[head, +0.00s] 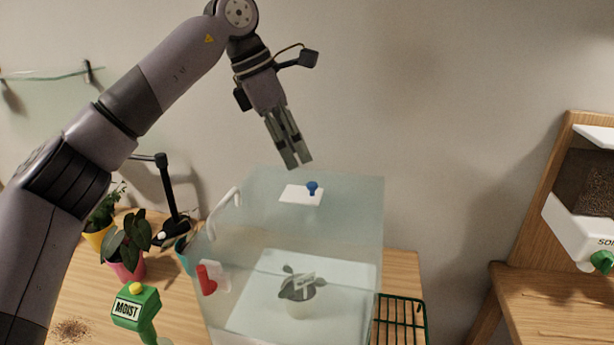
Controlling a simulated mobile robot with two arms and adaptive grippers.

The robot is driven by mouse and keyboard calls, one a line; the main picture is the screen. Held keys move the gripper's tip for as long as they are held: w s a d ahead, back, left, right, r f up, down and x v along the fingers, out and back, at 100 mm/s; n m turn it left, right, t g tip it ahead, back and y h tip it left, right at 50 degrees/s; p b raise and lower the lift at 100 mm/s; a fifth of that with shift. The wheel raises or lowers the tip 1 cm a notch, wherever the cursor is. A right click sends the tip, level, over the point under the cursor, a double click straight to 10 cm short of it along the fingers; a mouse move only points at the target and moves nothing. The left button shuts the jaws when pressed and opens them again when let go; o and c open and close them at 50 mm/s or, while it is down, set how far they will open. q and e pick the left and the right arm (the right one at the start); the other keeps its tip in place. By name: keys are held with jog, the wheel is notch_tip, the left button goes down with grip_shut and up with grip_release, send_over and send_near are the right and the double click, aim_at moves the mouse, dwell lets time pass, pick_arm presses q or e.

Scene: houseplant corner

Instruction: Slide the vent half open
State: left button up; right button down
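The vent is a white plate (294,195) with a blue knob (312,187) near its right end. It lies on top of a clear, box-shaped glass case (345,215). Whether an opening shows beneath the plate, I cannot tell. My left gripper (298,163) hangs above the vent, pointing down, with its fingertips above and slightly left of the knob. Its two fingers are close together with nothing between them, and they look apart from the plate. My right gripper is not in view.
Inside the case stands a small potted plant (298,289). A red part (207,279) and white handle (222,208) are at its left. A green moisture meter (136,306), potted plants (127,248) and a black lamp (168,195) stand left; a green rack (399,318) lies right.

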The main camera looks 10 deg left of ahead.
aim_at(312, 184)
pick_arm(q)
jog(key=x, duration=0.6)
jog(key=shift+d+f, duration=0.15)
jog(key=shift+f, duration=0.25)
jog(key=shift+c, duration=0.6)
grip_shut()
jog(key=shift+d, duration=0.1)
